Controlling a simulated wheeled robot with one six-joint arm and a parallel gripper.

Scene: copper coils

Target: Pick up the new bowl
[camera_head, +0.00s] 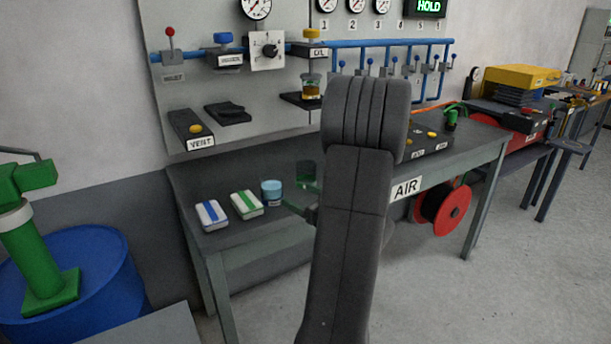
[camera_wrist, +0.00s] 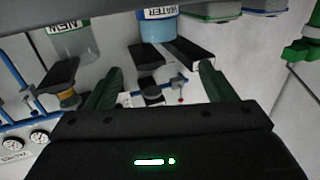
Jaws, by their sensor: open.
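The new bowl is a clear, greenish see-through vessel with a label reading NEW. In the wrist view, the new bowl (camera_wrist: 80,44) is at the upper left, and the picture is upside down. In the head view, the new bowl (camera_head: 306,173) stands on the bench, partly hidden by my arm. My gripper (camera_wrist: 160,67) is open with its two green fingers apart and nothing between them. The bowl is outside the fingers, off to the left in the wrist view. In the head view, my arm hides most of the gripper.
A light blue WATER tub (camera_head: 272,192) stands just left of the bowl; it also shows in the wrist view (camera_wrist: 158,30). A green-striped box (camera_head: 246,204) and a blue-striped box (camera_head: 211,215) lie farther left. The gauge panel (camera_head: 200,90) rises behind the bench.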

